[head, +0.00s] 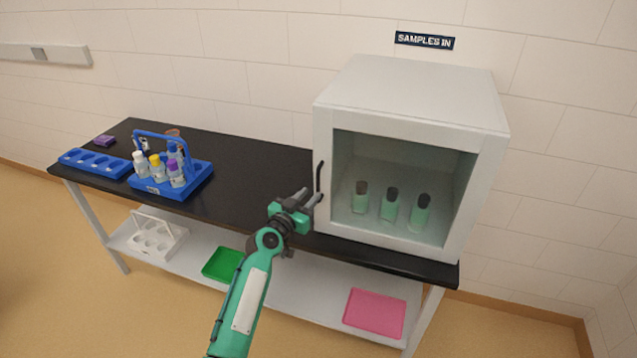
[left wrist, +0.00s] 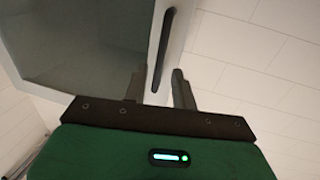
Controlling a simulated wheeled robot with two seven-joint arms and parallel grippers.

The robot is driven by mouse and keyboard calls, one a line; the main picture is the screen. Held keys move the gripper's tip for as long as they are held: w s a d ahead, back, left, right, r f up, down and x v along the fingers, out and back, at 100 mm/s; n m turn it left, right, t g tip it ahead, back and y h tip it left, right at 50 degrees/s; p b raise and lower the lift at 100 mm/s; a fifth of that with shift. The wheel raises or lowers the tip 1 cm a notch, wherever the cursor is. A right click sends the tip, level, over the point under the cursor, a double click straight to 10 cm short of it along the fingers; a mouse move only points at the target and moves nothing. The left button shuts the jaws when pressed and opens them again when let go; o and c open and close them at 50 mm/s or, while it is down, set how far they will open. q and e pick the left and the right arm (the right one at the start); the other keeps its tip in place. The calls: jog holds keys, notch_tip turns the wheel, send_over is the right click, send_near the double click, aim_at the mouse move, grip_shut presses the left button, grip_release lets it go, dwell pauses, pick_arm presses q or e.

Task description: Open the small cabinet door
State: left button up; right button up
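The small white cabinet (head: 412,88) stands on the right end of the black table, its glass-fronted door (head: 325,215) shut. A black vertical handle (head: 319,180) is on the door's left edge; it also shows in the left wrist view (left wrist: 162,45). Several green-filled vials (head: 389,205) stand behind the glass. My left gripper (head: 312,199) is at the handle's lower end, its fingers open. In the left wrist view the two fingertips (left wrist: 158,80) lie on either side of the handle's end; I cannot tell if they touch it. My right gripper is not in view.
A blue carrier (head: 170,182) with several bottles and a blue rack (head: 95,163) stand on the table's left part. The lower shelf holds a white carrier (head: 157,238), a green tray (head: 223,264) and a pink tray (head: 375,313). The tabletop between carrier and cabinet is clear.

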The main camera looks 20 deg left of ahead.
aim_at(318, 186)
pick_arm(q)
jog(key=x, duration=0.5)
jog(key=shift+w+d+p, duration=0.1)
jog(key=shift+w+p, duration=0.25)
jog(key=shift+c, duration=0.5)
grip_shut()
